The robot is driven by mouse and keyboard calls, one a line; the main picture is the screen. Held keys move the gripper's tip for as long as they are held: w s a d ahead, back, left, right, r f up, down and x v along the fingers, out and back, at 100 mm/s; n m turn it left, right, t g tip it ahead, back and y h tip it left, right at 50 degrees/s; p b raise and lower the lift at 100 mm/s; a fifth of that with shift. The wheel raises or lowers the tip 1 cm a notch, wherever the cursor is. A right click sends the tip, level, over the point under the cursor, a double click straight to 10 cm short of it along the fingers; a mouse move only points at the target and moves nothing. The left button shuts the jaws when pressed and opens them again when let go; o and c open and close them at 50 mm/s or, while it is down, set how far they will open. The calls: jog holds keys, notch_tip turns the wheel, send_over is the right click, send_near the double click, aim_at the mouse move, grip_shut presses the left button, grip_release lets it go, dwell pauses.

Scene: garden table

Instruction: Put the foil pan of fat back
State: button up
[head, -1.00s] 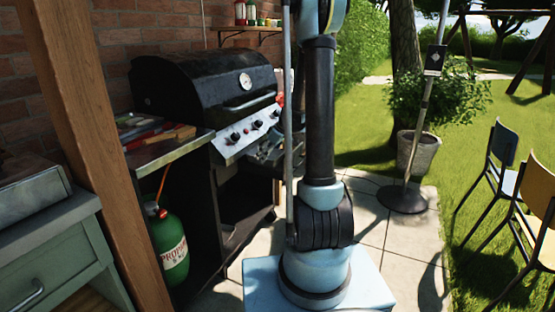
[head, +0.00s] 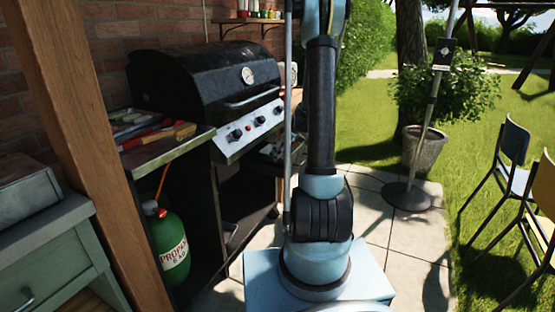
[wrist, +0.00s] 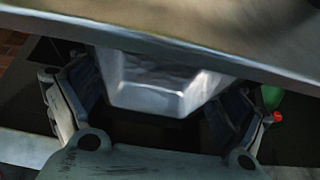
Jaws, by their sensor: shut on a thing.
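A shiny silver foil pan (wrist: 165,88) with sloping sides shows in the wrist view, between the two dark finger pads of my gripper (wrist: 160,105). My gripper is shut on it. The pan's upper part meets a wide metal edge (wrist: 205,58) that crosses the picture, and I cannot tell whether they touch. What is in the pan is hidden. In the head view the black grill (head: 205,88) stands by the brick wall with its lid down. My gripper and the pan are not visible there.
A side shelf (head: 150,155) left of the grill holds several utensils. A green propane bottle (head: 168,245) stands beneath it. A wooden post (head: 95,150) and green cabinet (head: 50,255) are at left. A potted bush (head: 425,150), a pole stand (head: 408,196) and chairs (head: 505,180) are at right.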

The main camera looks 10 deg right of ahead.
jog(key=shift+f, duration=1.25)
jog(key=o, duration=0.8)
jog(key=shift+r, duration=0.1)
